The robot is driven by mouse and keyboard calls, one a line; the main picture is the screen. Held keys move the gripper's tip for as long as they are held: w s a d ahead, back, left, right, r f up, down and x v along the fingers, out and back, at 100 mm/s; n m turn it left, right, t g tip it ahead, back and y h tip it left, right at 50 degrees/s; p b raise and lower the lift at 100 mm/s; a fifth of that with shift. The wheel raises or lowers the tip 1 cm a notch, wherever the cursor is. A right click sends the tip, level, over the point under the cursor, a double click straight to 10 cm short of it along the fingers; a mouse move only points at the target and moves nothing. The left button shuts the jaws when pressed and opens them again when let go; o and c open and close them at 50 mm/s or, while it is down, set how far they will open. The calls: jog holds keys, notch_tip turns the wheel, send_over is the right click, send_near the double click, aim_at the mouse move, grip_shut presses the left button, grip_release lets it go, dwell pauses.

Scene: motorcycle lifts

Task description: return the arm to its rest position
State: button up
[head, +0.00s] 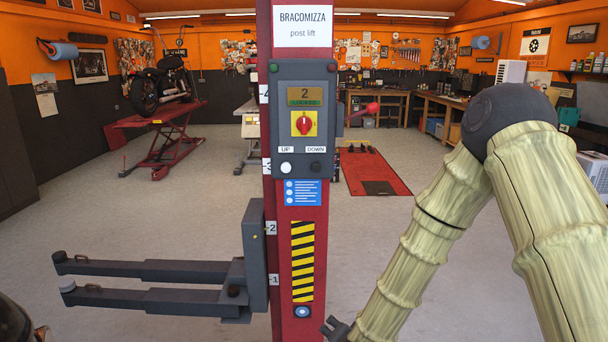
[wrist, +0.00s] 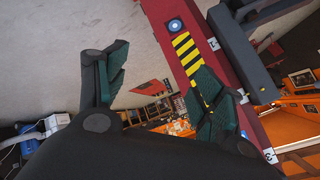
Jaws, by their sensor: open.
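My arm (head: 420,245), with its pale ribbed links, is bent at a dark elbow on the right of the head view and slopes down to the lower middle. My gripper shows as a dark bit (head: 335,327) at the bottom edge, just right of the red lift post (head: 307,215); most of it is cut off. In the wrist view my gripper (wrist: 163,58) is open, its two green-padded fingers apart with nothing between them. The post (wrist: 172,30), with its striped label, runs behind the right finger; I cannot tell whether they touch.
The post carries a grey control box (head: 303,120) with a red knob and a red-tipped lever (head: 370,108) on its right. Grey lift arms (head: 150,270) stick out to the left. A motorcycle (head: 160,85) stands on a red lift behind. Grey floor (head: 230,190) is clear around the post.

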jog(key=s+d+f+n+g, duration=0.2)
jog(key=s+d+f+g, duration=0.15)
jog(key=s+f, duration=0.75)
jog(key=s+d+f+n+g, duration=0.2)
jog(key=s+d+f, duration=0.1)
jog(key=s, duration=0.7)
jog(key=s+d+f+n+g, duration=0.1)
jog(key=s+d+f+g, duration=0.1)
jog(key=s, duration=0.7)
jog(key=s+d+f+n+g+h, duration=0.1)
jog(key=s+d+f, duration=0.3)
jog(key=s, duration=0.6)
notch_tip(320, 180, down, 2)
jog(key=shift+s+d+f+n+g, duration=0.15)
jog(key=shift+s+d+n+g, duration=0.2)
jog(key=shift+n+g, duration=0.35)
